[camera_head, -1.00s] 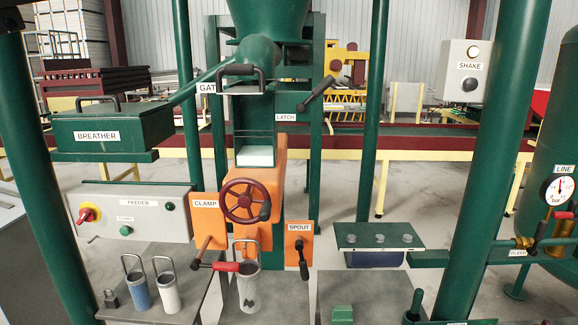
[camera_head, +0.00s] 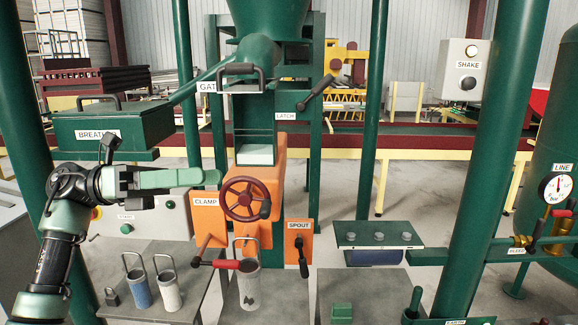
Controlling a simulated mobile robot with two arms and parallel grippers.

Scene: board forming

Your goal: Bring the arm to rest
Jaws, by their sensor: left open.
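My left arm comes in from the left, and its gripper (camera_head: 208,177) points right, with pale green fingers seen side-on. It is open and empty, in front of the feeder box (camera_head: 165,215) and below the breather box (camera_head: 112,128). The fingertips are just left of the orange clamp housing (camera_head: 262,170) with its dark red handwheel (camera_head: 245,199); I cannot tell the depth gap. My right gripper is not in view.
A blue canister (camera_head: 140,290) and a white canister (camera_head: 169,294) stand on the left bench, a grey one (camera_head: 249,288) on the middle bench. Green posts stand at left (camera_head: 28,150) and right (camera_head: 492,170). Spout and clamp levers stick out in front.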

